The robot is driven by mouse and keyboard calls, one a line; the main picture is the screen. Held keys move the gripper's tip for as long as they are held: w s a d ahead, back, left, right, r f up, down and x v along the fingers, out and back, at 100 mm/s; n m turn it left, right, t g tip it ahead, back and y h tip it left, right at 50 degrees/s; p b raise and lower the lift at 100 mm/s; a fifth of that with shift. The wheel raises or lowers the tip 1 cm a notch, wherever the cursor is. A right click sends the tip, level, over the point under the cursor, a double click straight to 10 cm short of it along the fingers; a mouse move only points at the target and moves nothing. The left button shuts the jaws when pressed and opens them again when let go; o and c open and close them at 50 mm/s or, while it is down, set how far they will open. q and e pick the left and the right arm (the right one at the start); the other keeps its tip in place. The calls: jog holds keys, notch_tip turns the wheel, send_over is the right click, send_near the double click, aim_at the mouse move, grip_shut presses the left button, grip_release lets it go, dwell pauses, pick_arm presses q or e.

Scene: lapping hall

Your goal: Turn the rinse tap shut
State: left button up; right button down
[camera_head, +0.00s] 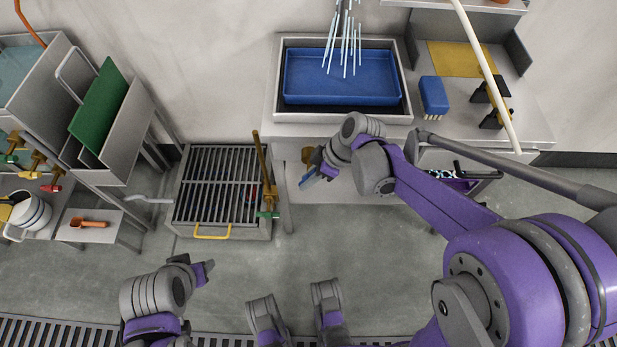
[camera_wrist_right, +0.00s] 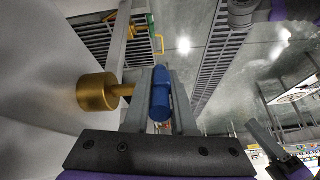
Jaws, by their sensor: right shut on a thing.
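The rinse tap shows in the right wrist view as a brass body (camera_wrist_right: 97,92) with a short stem and a blue handle (camera_wrist_right: 160,94). My right gripper (camera_wrist_right: 157,98) is shut on the blue handle, with a finger on either side of it. In the head view my right gripper (camera_head: 317,167) is at the front of the sink bench, and part of the blue handle (camera_head: 308,180) shows at its tips. The gripper partly hides the tap there. My left gripper (camera_head: 203,272) is low at the left, away from the tap; its opening cannot be made out.
Pale water streams (camera_head: 345,45) fall into a blue basin (camera_head: 340,78) in the sink. A blue brush (camera_head: 433,95) lies right of it. A floor grate (camera_head: 213,185) with a yellow handle (camera_head: 212,236) and a brass lever (camera_head: 262,160) stand to the left. Open floor lies in front.

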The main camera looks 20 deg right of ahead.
jog(key=t+y+b, duration=0.1)
jog(key=y, duration=0.1)
jog(key=shift+w+f+y, duration=0.1)
jog(key=shift+y, duration=0.2)
jog(key=y+b, duration=0.1)
jog(key=y, duration=0.1)
jog(key=shift+t+y+b, duration=0.3)
jog(key=shift+y+b, duration=0.1)
jog(key=t+y+b, duration=0.1)
jog(key=y+b, duration=0.2)
jog(key=shift+y+b, duration=0.3)
jog(key=shift+y, duration=0.1)
jog(key=shift+a+r+t+y+b, duration=0.1)
jog(key=shift+r+t+y+b, duration=0.1)
jog(key=shift+y+b, duration=0.45)
jog(key=shift+r+t+y+b, duration=0.1)
jog(key=shift+t+y+b, duration=0.1)
jog(key=shift+y+b, duration=0.4)
jog(key=c, duration=0.8)
grip_release()
jog(key=shift+o, duration=0.2)
